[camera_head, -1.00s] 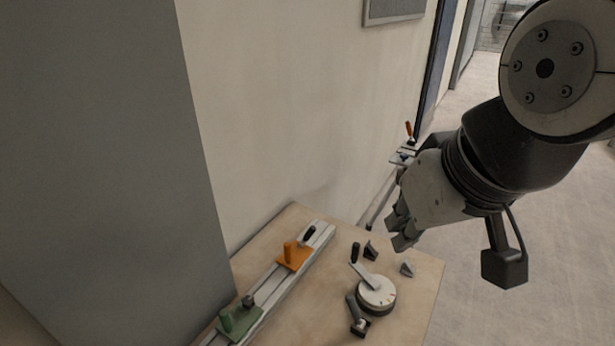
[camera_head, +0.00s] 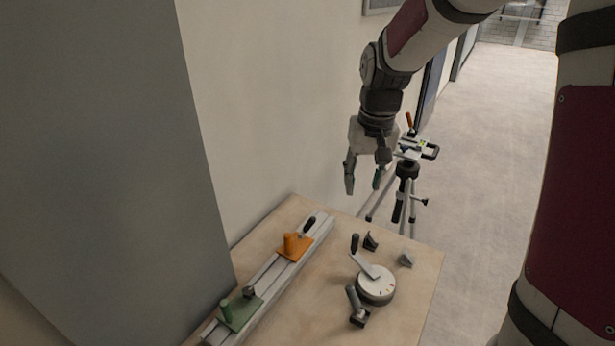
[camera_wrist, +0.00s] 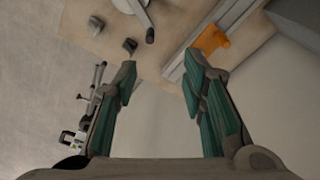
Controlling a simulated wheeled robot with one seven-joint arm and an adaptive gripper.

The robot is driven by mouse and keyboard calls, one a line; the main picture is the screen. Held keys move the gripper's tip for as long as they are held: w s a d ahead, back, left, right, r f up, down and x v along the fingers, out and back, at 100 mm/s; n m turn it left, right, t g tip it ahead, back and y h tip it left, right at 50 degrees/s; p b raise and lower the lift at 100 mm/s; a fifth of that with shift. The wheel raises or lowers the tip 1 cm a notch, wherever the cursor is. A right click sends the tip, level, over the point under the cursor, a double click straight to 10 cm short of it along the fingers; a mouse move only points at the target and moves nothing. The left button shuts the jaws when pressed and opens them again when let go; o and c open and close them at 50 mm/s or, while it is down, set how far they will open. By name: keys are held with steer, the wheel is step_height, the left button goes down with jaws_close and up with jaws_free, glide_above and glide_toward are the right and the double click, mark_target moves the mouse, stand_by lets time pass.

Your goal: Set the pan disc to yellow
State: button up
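The pan disc (camera_head: 376,291) is a round white dial on a dark base, on the right part of the wooden table. A few small coloured marks sit near its rim. A pale arm with a black upright knob (camera_head: 355,243) lies across its top, pointing to the back left. A dark lever (camera_head: 356,306) stands at its front left. In the wrist view, only an edge of the disc (camera_wrist: 137,5) shows at the top. My gripper (camera_head: 363,190) is open and empty, pointing down above the table's back edge, behind the disc. The wrist view shows its fingers (camera_wrist: 164,72) wide apart.
A rail (camera_head: 272,283) with an orange carriage (camera_head: 293,247) and a green carriage (camera_head: 239,311) runs along the table's left side. Two small wedges (camera_head: 370,241) (camera_head: 406,258) stand behind the disc. A tripod (camera_head: 405,185) stands beyond the table. A grey panel (camera_head: 100,150) blocks the left.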

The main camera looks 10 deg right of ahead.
steer(key=g, duration=0.2)
glide_above(356, 235)
step_height(356, 235, down, 11)
steer(key=shift+m, duration=0.4)
step_height(356, 235, down, 14)
steer(key=b, duration=0.4)
jaws_close()
